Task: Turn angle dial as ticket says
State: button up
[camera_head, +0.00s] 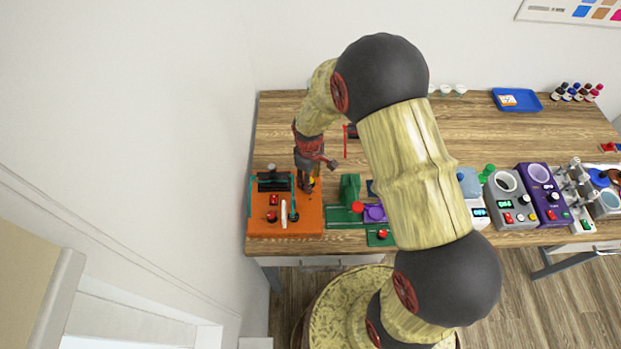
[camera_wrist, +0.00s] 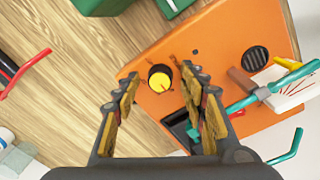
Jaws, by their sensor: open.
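The orange machine (camera_head: 258,226) stands at the left front of the table; it also fills much of the wrist view (camera_wrist: 222,40). On it, near one corner, is a round black dial with a yellow top (camera_wrist: 160,79). My gripper (camera_head: 309,183) is over the machine's right back corner. In the wrist view its jaws (camera_wrist: 160,84) are open, one finger either side of the dial. I cannot tell whether they touch it. A white plate with red fanned lines (camera_wrist: 292,92) is on the machine, with a teal bar across it. No ticket text is readable.
Green fixtures (camera_head: 345,214) with a purple part stand right of the machine. A blue tray with a small card (camera_head: 533,100) lies at the back right. Grey and purple devices (camera_head: 541,197) line the right front. My arm hides the table's middle.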

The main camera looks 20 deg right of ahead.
jog(key=shift+c, duration=0.5)
grip_shut()
